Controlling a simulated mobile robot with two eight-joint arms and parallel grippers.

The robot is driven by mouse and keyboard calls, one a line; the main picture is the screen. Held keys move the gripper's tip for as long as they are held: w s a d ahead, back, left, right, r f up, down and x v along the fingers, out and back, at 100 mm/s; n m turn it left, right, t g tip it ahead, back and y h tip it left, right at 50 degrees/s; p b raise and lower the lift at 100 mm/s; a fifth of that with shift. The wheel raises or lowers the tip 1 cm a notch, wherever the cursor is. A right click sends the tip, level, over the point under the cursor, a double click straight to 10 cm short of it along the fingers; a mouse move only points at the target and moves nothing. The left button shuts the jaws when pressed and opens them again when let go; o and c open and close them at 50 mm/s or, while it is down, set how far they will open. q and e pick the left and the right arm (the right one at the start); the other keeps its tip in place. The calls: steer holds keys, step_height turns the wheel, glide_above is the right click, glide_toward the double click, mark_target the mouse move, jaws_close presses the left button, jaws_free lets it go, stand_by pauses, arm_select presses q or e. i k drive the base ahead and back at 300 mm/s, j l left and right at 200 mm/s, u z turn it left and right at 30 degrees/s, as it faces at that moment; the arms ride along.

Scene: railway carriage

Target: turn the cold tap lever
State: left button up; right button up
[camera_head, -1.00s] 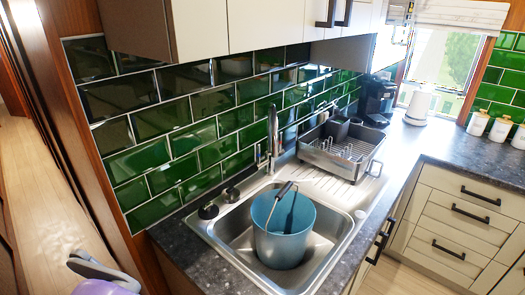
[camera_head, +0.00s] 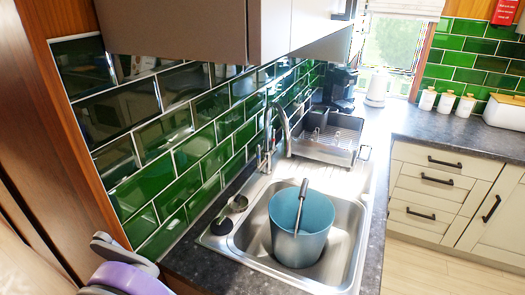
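The metal tap (camera_head: 285,122) stands behind the sink, with a tall curved spout. Small upright lever parts (camera_head: 262,155) show at its base; I cannot tell which is the cold lever or how it is set. The steel sink (camera_head: 345,232) holds a blue-grey bucket (camera_head: 300,232) with a dark-handled tool leaning in it. My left gripper (camera_head: 112,268), purple and grey, is at the lower left edge, in front of the counter and well apart from the tap. Its fingertips are not clear enough to show whether it is open or shut. My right gripper is not in view.
A grey dish rack (camera_head: 325,140) stands beyond the tap. A wall cabinet (camera_head: 185,30) overhangs the green tiled wall. The counter's near left corner is clear.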

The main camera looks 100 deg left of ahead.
mark_target(258, 166)
steer(key=k+j+u, duration=0.1)
steer(key=k, duration=0.3)
steer(key=k+j+u, duration=0.15)
steer(key=k, duration=0.3)
